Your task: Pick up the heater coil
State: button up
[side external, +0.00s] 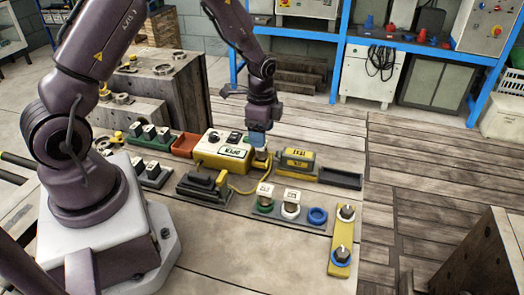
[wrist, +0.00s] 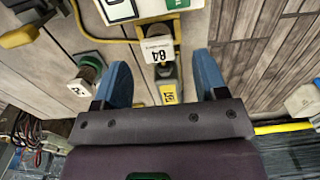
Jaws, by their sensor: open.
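A small upright part with a white top tag (wrist: 158,50), which looks like the heater coil, stands on a yellow holder in the wrist view. In the side view the part (side external: 261,155) shows just under my gripper (side external: 259,145), mostly hidden by the fingers. My gripper (wrist: 163,80) points down with its blue fingers apart. In the wrist view the tagged part lies between the lines of the two fingers, a little ahead of their tips. I cannot tell its exact height gap from them. Nothing is held.
A yellow and white control box (side external: 222,152) stands left of my gripper, a yellow block (side external: 297,160) right. Two tagged cylinders (side external: 265,191) (side external: 291,201) stand on a ringed rack in front; its blue ring (side external: 317,216) is empty. A yellow cable (side external: 243,188) lies between.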

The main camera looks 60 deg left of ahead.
aim_at(262, 152)
notch_tip(262, 152, down, 6)
jog(key=shift+d+r, duration=0.1)
dwell(0.4)
jog(key=c, duration=1.1)
jog(key=shift+c, duration=0.2)
jog(key=shift+r, duration=0.15)
